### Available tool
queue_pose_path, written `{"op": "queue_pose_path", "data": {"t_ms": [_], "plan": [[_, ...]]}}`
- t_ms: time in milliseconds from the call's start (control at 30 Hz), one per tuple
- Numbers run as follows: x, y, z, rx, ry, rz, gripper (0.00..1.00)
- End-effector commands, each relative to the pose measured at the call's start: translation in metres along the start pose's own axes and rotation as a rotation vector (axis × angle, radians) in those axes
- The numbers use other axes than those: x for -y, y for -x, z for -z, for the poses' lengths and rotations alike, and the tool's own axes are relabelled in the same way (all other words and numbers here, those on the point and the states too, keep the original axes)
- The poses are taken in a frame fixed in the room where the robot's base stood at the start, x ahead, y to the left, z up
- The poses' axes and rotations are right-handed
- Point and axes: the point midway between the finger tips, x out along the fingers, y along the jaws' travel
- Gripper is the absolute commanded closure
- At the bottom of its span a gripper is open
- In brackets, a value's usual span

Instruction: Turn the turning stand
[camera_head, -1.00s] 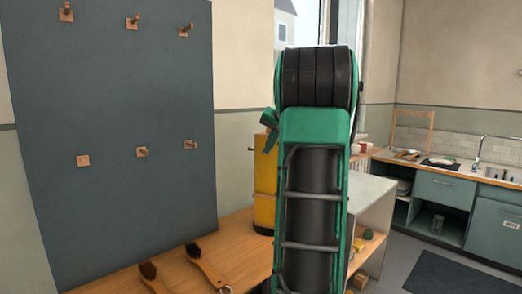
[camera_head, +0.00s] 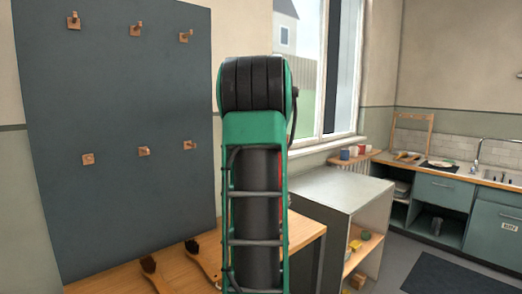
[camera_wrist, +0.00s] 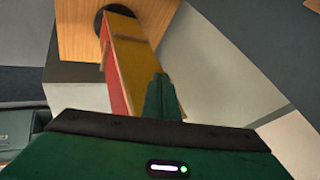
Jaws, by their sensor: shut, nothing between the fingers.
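The turning stand (camera_wrist: 133,62) shows in the wrist view as an upright block with a yellow face and a red face, on a dark round base at the wooden table's edge. My gripper (camera_wrist: 161,97) is shut and empty, its green fingers close beside the yellow face. I cannot tell whether they touch it. In the head view my arm hides nearly all of the stand; only a thin red sliver shows at the arm's right edge. The gripper is hidden there too.
Two wooden brushes (camera_head: 203,262) lie on the wooden table (camera_head: 308,232). A blue-grey board with several pegs (camera_head: 144,151) stands behind. A grey-topped shelf unit (camera_head: 341,187) is to the right. The kitchen counter with a sink is farther right, with open floor before it.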

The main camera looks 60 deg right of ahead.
Motion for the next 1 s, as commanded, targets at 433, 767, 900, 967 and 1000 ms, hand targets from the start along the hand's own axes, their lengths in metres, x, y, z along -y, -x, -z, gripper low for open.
{"op": "queue_pose_path", "data": {"t_ms": [433, 767, 900, 967, 1000], "plan": [[0.001, -0.001, 0.002, -0.001, -0.002, -0.001, 1.0], [0.0, -0.001, 0.002, -0.002, -0.003, -0.001, 1.0], [-0.006, 0.005, -0.001, -0.003, -0.002, 0.0, 1.0], [-0.011, 0.009, -0.003, -0.002, -0.001, 0.0, 1.0], [-0.015, 0.011, -0.005, -0.002, -0.001, 0.0, 1.0]]}}
